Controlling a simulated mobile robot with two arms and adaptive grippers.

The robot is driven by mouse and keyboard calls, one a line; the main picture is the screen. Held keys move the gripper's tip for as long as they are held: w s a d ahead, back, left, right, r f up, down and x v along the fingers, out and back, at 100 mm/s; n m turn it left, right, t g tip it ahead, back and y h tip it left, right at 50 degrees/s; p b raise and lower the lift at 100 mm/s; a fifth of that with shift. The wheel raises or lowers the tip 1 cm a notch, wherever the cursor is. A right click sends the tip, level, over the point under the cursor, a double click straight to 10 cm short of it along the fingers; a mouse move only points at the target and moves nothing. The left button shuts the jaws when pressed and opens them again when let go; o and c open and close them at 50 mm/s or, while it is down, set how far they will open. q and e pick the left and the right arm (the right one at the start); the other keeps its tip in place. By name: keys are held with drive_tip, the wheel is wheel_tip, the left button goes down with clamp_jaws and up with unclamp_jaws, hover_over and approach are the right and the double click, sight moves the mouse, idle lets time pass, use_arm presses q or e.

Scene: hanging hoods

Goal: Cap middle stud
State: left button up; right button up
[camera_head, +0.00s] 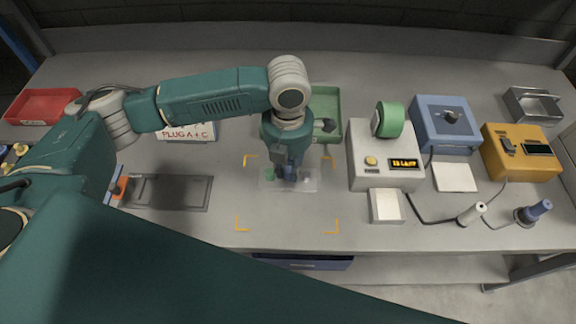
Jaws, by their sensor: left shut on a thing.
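My left gripper (287,168) points down over a small pale plate (311,187) on the table. It is shut on a small dark blue piece, perhaps a cap, at the plate's middle. The fingers mostly hide this piece and the middle stud, so I cannot tell whether the piece touches the stud. A green piece (270,174) sits on the plate left of the gripper. A small light spot (306,181), perhaps a stud, shows to its right. My right gripper is not in view.
Orange corner marks frame the plate's area. A green tray (330,98) stands close behind the gripper. A card (187,134) reads "PLUG A + C". A grey label machine (368,172), blue box (440,135) and yellow box (520,165) stand right. A dark mat (168,192) lies left.

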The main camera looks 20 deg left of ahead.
use_arm(q)
drive_tip(key=shift+f, duration=0.55)
drive_tip(key=o, duration=0.8)
drive_tip(key=shift+o, duration=0.2)
drive_tip(key=shift+r, duration=0.1)
